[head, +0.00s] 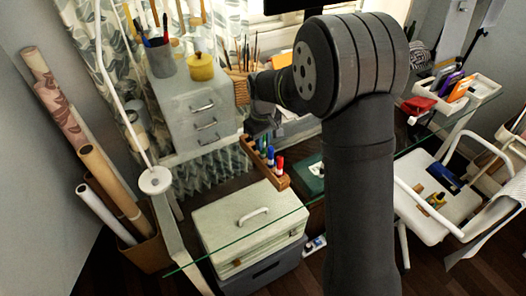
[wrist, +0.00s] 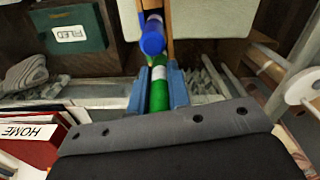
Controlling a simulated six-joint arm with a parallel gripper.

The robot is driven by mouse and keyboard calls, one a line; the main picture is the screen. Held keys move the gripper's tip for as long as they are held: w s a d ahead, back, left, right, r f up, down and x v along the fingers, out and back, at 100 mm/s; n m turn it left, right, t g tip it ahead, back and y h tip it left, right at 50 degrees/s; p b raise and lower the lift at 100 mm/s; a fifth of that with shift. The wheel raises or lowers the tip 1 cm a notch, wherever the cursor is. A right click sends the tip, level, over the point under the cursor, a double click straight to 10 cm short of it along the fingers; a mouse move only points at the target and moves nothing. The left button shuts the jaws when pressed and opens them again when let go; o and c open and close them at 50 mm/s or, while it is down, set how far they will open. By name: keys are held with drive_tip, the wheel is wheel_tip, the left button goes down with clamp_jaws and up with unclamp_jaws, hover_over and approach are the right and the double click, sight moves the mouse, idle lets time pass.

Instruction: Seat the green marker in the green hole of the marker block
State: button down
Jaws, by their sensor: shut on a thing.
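My gripper (wrist: 158,92) is shut on the green marker (wrist: 159,96), with its blue-grey fingers on either side of it. In the head view my gripper (head: 263,130) is at the far end of the wooden marker block (head: 277,180), partly hidden by my arm. The block holds a red marker (head: 280,165) and a blue marker (head: 270,154) standing up. In the wrist view the blue marker (wrist: 153,38) is just beyond the green one. The green hole and the green marker's lower end are hidden, so I cannot tell whether it is in the hole.
The block rests on a glass desk top with a visible edge (head: 215,245). A grey drawer unit (head: 195,110) with a pencil cup (head: 161,58) and a yellow pot (head: 201,67) stands behind. A white lamp (head: 155,180) is at left. A white tray (head: 480,92) is at right.

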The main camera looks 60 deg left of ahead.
sight(263, 157)
wheel_tip(263, 157, down, 4)
drive_tip(key=shift+r, duration=0.1)
idle(0.4)
drive_tip(key=shift+d+f, duration=0.2)
drive_tip(key=shift+f, duration=0.45)
drive_tip(key=c, duration=1.4)
unclamp_jaws()
drive_tip(key=shift+c, duration=0.2)
drive_tip(key=shift+o, duration=0.5)
drive_tip(key=r, duration=1.3)
drive_tip(key=shift+a+r, duration=0.2)
